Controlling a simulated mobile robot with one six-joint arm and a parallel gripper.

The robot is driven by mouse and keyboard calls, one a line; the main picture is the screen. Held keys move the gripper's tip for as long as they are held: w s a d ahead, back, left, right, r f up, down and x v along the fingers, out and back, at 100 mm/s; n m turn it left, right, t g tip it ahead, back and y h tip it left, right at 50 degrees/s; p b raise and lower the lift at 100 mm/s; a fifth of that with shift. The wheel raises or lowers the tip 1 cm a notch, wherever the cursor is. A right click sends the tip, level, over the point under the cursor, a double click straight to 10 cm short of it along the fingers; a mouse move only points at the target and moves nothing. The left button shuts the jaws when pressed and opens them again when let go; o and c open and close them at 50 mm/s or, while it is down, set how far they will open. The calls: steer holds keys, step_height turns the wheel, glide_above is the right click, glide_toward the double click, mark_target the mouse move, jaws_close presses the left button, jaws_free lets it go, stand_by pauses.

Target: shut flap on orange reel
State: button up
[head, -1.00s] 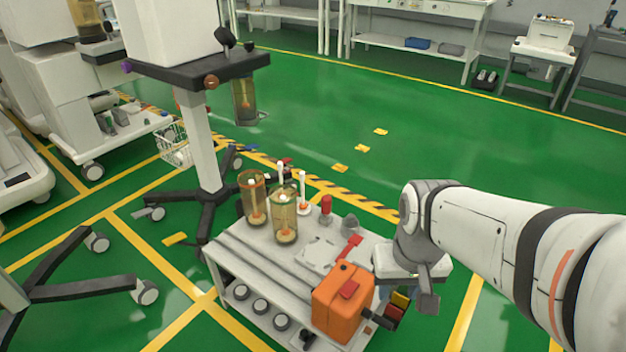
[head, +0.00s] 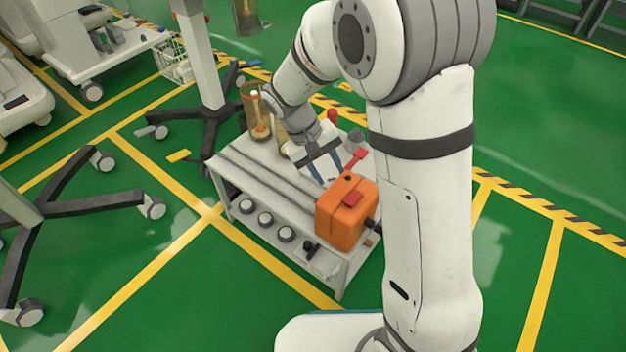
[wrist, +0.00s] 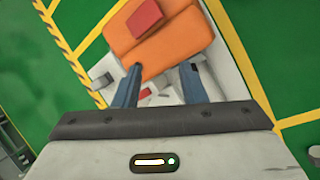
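The orange reel (head: 342,222) is a boxy orange case at the near right corner of the cart top, and it also shows at the top of the wrist view (wrist: 165,45). A small red piece (head: 352,199), perhaps its flap, is on its upper side; it shows in the wrist view too (wrist: 145,18). Whether it is raised or flat is hard to tell. My gripper (head: 328,170) is over the cart, just beyond the reel, pointing down. In the wrist view its two blue fingers (wrist: 160,70) are apart with nothing held, their tips near the reel's edge.
The reel stands on a grey cart (head: 262,172). An amber canister (head: 256,112) stands at the cart's far left, and a red-handled item (head: 356,159) lies behind the reel. A wheeled stand (head: 212,110) is left of the cart. Green floor is free in front.

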mark_target(315, 199)
steer(key=w+a+f+n+t+h, duration=0.1)
steer(key=w+a+f+n+h, duration=0.15)
steer(key=a+f, duration=0.6)
steer(key=shift+m, duration=0.25)
steer(key=b+x, duration=0.1)
steer(key=x, duration=0.2)
steer(key=b+x, duration=0.3)
steer(key=x, duration=0.2)
steer(key=shift+w+d+f, duration=0.25)
steer(key=shift+w+f, duration=0.05)
steer(key=shift+w, duration=0.05)
jaws_close()
